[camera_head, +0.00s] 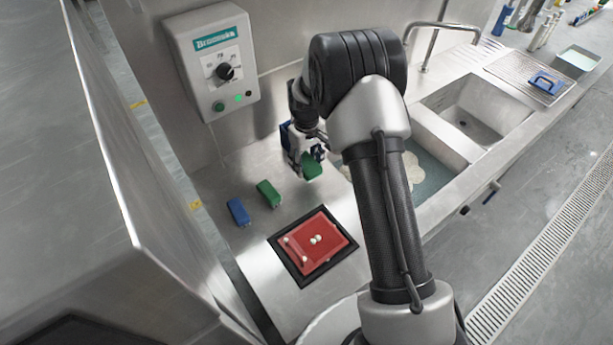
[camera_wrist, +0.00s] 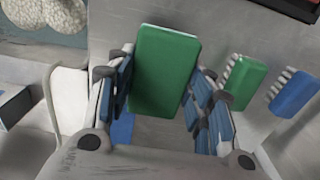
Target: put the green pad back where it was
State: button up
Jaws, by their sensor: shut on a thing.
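My gripper (camera_head: 304,152) is over the steel counter, left of the sink, and is shut on a green pad (camera_head: 313,168). In the wrist view the held green pad (camera_wrist: 166,68) stands out between the two blue-lined fingers (camera_wrist: 160,95). I cannot tell whether its far end touches the counter. A second green pad (camera_head: 268,193) lies on the counter to the left, with a blue pad (camera_head: 238,212) beyond it. Both show at the right of the wrist view, the green one (camera_wrist: 245,82) nearer than the blue one (camera_wrist: 294,94), with pale ridges along one edge.
A red recessed panel (camera_head: 328,243) with a black frame and small white pieces lies in front of the pads. A grey control box (camera_head: 213,62) hangs on the wall behind. The sink (camera_head: 470,108) is at right. Counter between the pads and panel is clear.

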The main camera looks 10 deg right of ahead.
jog(key=shift+f+b, duration=0.5)
jog(key=shift+f, duration=2.5)
jog(key=shift+f, duration=0.25)
jog(key=o, duration=1)
jog(key=shift+r, duration=0.1)
jog(key=shift+c, duration=0.2)
jog(key=shift+r, duration=0.1)
